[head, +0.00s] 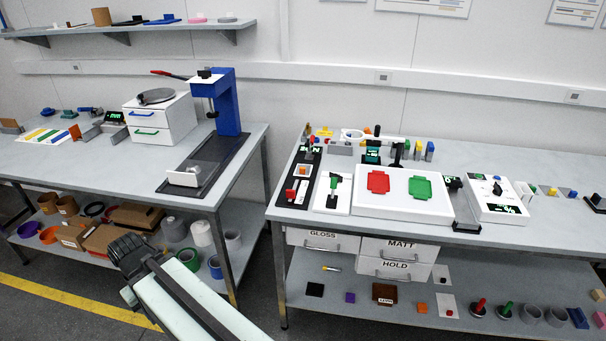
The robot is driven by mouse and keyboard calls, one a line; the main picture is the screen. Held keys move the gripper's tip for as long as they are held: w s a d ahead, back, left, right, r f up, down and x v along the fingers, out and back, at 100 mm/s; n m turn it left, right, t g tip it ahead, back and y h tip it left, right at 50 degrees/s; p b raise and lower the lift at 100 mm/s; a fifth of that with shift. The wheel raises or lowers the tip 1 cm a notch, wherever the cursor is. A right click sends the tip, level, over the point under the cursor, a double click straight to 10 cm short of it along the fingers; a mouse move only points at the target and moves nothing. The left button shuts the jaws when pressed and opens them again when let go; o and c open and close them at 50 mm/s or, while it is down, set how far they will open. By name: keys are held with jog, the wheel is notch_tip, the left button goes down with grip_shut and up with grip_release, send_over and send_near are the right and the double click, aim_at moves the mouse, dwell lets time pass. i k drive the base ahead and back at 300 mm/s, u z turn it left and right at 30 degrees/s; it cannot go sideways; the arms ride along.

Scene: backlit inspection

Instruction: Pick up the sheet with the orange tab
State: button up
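I cannot tell whether the orange piece is a tab joined to this sheet. My pale arm with a dark joint reaches up from the bottom, in front of the gap between the benches and part of the left lower shelf. No gripper fingers show.
The left bench (92,172) carries a white drawer unit (161,119) and a blue press (226,103). The right bench (330,235) holds a white panel with red and green trays (403,208). Both lower shelves hold loose items. The left bench's front is mostly clear.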

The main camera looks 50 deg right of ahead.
aim_at(304, 169)
jog(key=i, duration=0.85)
jog(key=u, duration=0.2)
jog(key=k, duration=0.8)
jog(key=z, duration=0.2)
jog(key=i, duration=0.8)
